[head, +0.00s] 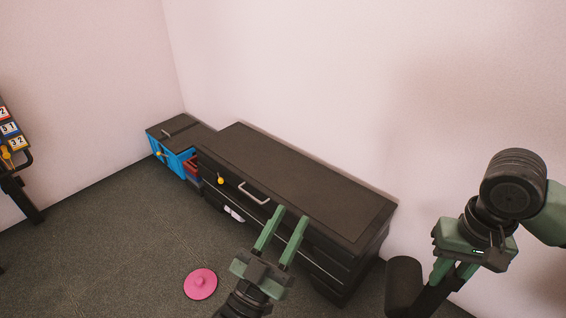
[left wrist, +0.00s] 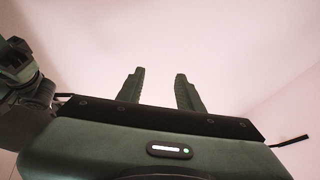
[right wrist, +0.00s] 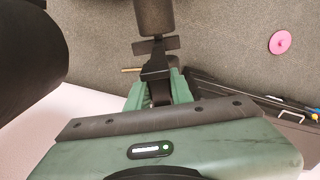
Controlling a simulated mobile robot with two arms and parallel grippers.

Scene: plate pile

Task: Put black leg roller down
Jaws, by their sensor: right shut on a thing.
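The black leg roller (head: 404,286) is a dark padded cylinder on a dark bar, at the bottom right of the head view. My right gripper (head: 453,275) is shut on its bar and holds it in front of the wall. In the right wrist view, the fingers (right wrist: 158,90) close around the dark bar, with the padded roller (right wrist: 155,17) beyond them. My left gripper (head: 292,214) is open and empty, in front of the dark cabinet in the head view. Its spread fingers (left wrist: 159,74) have nothing between them in the left wrist view.
A long dark cabinet (head: 300,180) stands along the wall, its top bare. A blue crate (head: 166,157) is at its far end. A pink disc (head: 200,284) lies on the grey floor. A rack with number cards (head: 10,128) stands at left. Floor at left is clear.

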